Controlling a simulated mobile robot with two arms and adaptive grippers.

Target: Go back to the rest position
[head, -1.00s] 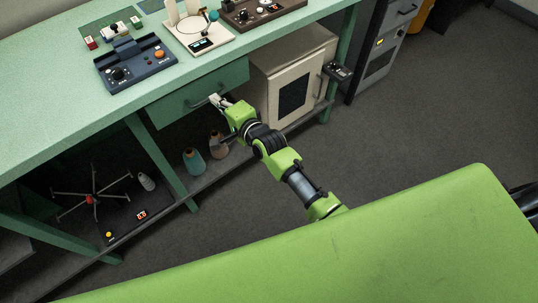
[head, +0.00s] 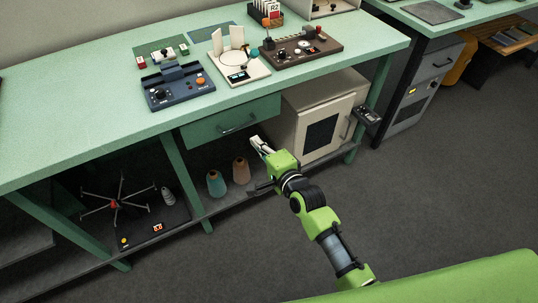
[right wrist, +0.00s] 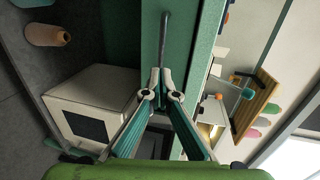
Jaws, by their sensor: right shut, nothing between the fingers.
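My right gripper (head: 257,143) is in front of the green bench, just below and to the right of the handle (head: 238,124) of the green drawer (head: 205,133). Its fingers are together with nothing between them. In the right wrist view the shut fingertips (right wrist: 160,77) point at the drawer front, with the bar handle (right wrist: 163,38) just beyond them. I cannot tell the exact gap, but the fingers do not grip the handle. The drawer looks closed. My left gripper is in neither view.
A beige cabinet (head: 298,142) stands under the bench, right of the drawer. Two thread cones (head: 240,170) and a spoked stand (head: 114,204) are on the lower shelf. Devices, including a blue control box (head: 180,90), sit on the bench top (head: 75,125). Dark floor (head: 430,190) is clear at right.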

